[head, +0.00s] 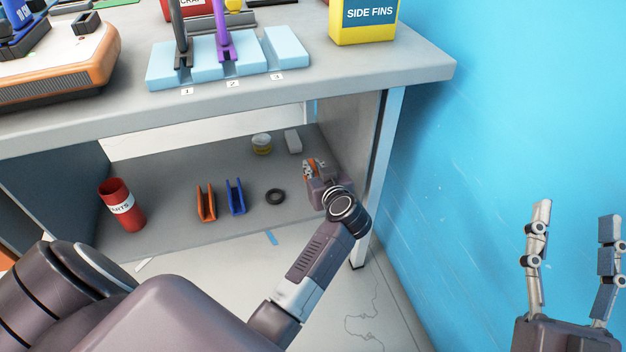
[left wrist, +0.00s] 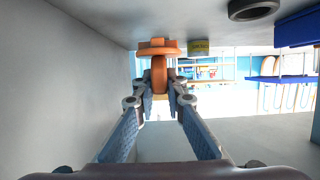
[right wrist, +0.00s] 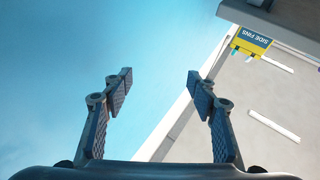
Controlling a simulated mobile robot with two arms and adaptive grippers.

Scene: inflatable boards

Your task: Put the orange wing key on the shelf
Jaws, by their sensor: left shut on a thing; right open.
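The orange wing key (left wrist: 158,72) is between the fingertips of my left gripper (left wrist: 160,92) in the left wrist view. My left gripper (head: 313,168) is shut on it and reaches into the shelf (head: 180,170) under the workbench, near its right side wall. In the head view only a bit of orange shows at the fingers, and the rest of the key is hidden. The key's wide end is close to the shelf surface; I cannot tell whether it touches. My right gripper (head: 575,222) is open and empty beside the blue wall.
On the shelf are a black ring (head: 275,197), a blue holder (head: 236,197), an orange holder (head: 206,204), a red cup (head: 122,205), a yellow-and-white tin (head: 262,144) and a white block (head: 293,141). The bench top (head: 390,75) overhangs the shelf.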

